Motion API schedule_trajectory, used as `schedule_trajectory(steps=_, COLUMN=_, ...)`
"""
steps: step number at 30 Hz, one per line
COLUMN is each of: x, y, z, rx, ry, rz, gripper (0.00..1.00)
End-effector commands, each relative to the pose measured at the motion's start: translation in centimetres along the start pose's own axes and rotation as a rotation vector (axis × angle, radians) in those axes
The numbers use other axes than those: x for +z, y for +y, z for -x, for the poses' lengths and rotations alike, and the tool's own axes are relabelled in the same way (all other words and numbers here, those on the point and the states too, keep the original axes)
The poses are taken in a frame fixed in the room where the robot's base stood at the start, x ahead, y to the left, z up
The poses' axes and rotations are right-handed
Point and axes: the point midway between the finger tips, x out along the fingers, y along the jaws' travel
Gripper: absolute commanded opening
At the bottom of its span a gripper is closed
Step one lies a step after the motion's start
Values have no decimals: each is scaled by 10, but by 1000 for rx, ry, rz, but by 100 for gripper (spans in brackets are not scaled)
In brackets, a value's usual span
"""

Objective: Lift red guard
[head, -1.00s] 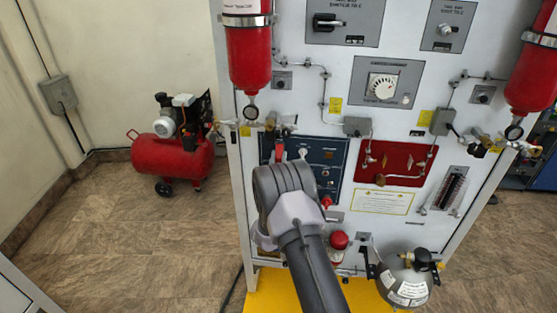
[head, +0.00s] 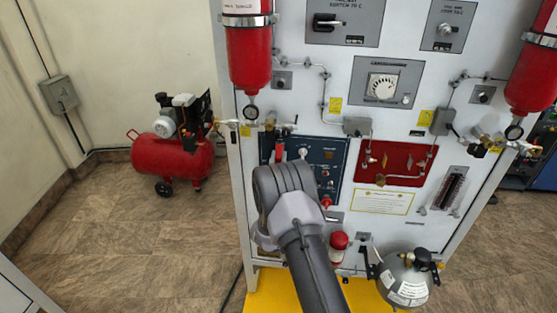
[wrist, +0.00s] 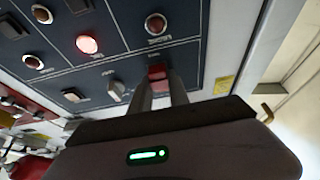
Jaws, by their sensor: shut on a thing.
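The red guard (wrist: 157,72) is a small red cover near the edge of the dark blue control panel (wrist: 118,48). In the wrist view my gripper (wrist: 159,80) has its two fingers close on either side of the guard, shut on it. The fingers hide part of its sides, so I cannot tell how far it is tilted. In the head view a red piece (head: 279,150) shows at the upper left of the blue panel (head: 328,160), just above my arm. My fingertips are hidden there behind my arm.
Grey switches (wrist: 115,90) and a lit round lamp (wrist: 88,44) sit near the guard. A red cylinder (head: 248,60) with a gauge hangs above left. A red recessed panel (head: 395,160) is to the right. A red compressor (head: 172,160) stands on the floor at left.

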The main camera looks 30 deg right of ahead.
Motion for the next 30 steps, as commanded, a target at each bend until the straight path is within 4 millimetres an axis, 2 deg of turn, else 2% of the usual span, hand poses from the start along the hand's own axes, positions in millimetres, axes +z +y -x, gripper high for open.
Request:
schedule_trajectory(steps=11, x=-9, y=0, z=1, rx=-1, ry=-111, rz=-1, gripper=0)
schedule_trajectory(steps=30, x=-41, y=0, z=4, rx=-1, ry=-664, rz=-1, gripper=0)
